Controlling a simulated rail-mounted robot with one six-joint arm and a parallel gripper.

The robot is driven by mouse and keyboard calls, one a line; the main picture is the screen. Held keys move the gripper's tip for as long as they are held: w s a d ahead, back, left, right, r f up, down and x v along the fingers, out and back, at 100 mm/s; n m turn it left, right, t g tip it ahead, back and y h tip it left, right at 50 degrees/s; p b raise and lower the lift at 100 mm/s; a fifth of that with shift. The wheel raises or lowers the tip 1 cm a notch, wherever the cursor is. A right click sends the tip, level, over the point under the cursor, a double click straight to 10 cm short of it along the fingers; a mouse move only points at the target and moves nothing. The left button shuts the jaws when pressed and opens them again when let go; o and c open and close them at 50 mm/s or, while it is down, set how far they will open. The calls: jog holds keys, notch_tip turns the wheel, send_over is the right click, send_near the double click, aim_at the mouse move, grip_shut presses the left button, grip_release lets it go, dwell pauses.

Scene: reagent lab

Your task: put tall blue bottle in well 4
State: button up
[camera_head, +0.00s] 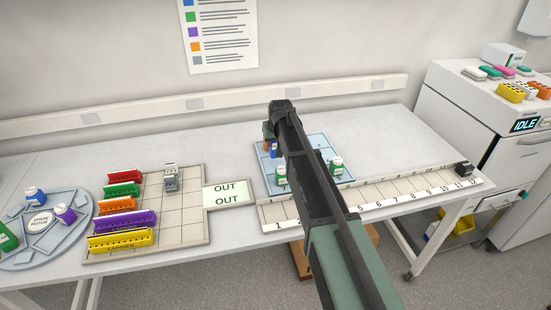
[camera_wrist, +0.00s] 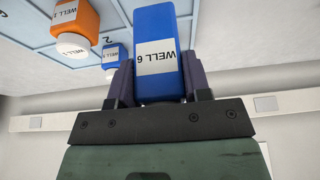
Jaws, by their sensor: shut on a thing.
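In the wrist view my gripper (camera_wrist: 157,78) is shut on a tall blue bottle (camera_wrist: 158,25), with a finger on each side. Its white label reads WELL 6, upside down in this view.
A pale blue tray (camera_head: 318,142) holds an orange bottle (camera_wrist: 75,22), a smaller blue bottle (camera_wrist: 111,57) and green bottles (camera_head: 336,167). A black block (camera_head: 463,170) stands by 12. Coloured racks (camera_head: 122,220) sit on a gridded board (camera_head: 193,232) at left.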

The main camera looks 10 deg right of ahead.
notch_tip(320, 180, down, 5)
jog(key=b, duration=0.4)
jog(key=shift+r, duration=0.55)
jog(key=shift+f, duration=0.3)
jog(key=o, duration=0.9)
jog(key=shift+r, duration=0.1)
jog(key=p+v, duration=1.2)
jog(key=v, duration=0.1)
jog(key=s+g, duration=0.1)
jog(key=s, duration=0.9)
jog(key=s+f+g, duration=0.1)
jog(key=s+g, duration=0.1)
jog(key=s, duration=0.9)
jog(key=s+f+g, duration=0.1)
jog(key=s, duration=0.9)
jog(key=shift+s+a+m+g, duration=0.1)
jog(key=shift+s+m+g, duration=0.2)
